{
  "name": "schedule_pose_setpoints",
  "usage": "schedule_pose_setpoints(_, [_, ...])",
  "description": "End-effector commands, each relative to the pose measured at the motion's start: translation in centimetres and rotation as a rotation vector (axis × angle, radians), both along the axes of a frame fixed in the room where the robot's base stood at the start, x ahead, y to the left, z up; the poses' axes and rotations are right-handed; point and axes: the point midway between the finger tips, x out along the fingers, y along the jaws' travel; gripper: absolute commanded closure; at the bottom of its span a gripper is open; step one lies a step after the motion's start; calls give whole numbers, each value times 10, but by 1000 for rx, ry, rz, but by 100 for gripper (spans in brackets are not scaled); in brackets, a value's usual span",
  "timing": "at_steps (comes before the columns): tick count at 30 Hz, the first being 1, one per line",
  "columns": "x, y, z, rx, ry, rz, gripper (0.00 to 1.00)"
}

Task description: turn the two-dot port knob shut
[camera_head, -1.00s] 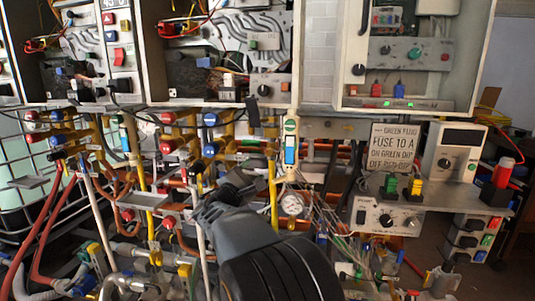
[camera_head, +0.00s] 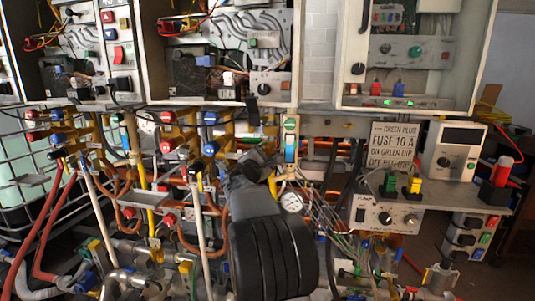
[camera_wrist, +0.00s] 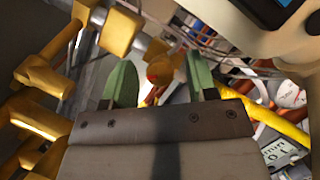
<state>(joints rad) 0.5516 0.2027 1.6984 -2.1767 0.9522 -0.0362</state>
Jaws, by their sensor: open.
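Red, blue and black knobs sit on brass-yellow valve fittings under the heater cabinets. Dot marks are too small to read, so I cannot tell which is the two-dot port knob. My gripper (camera_head: 262,160) is right of these knobs, below the middle cabinet, its tips partly hidden by my arm. In the wrist view my gripper (camera_wrist: 160,80) has its two green fingers apart. A small red-orange thing (camera_wrist: 153,73) shows beyond the gap; I see nothing clamped.
Yellow fittings (camera_wrist: 42,76) crowd the left of the wrist view. A pressure gauge (camera_head: 291,202) and loose wires are close to the right of my arm. Pipes run below. A shelf (camera_head: 450,200) with a meter box (camera_head: 455,150) stands farther right.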

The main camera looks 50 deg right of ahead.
Motion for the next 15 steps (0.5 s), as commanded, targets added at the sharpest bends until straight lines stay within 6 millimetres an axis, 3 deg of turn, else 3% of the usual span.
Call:
schedule_pose_setpoints(2, [0,0,0,0,0,0,47])
schedule_pose_setpoints(15, [0,0,0,0,0,0,90])
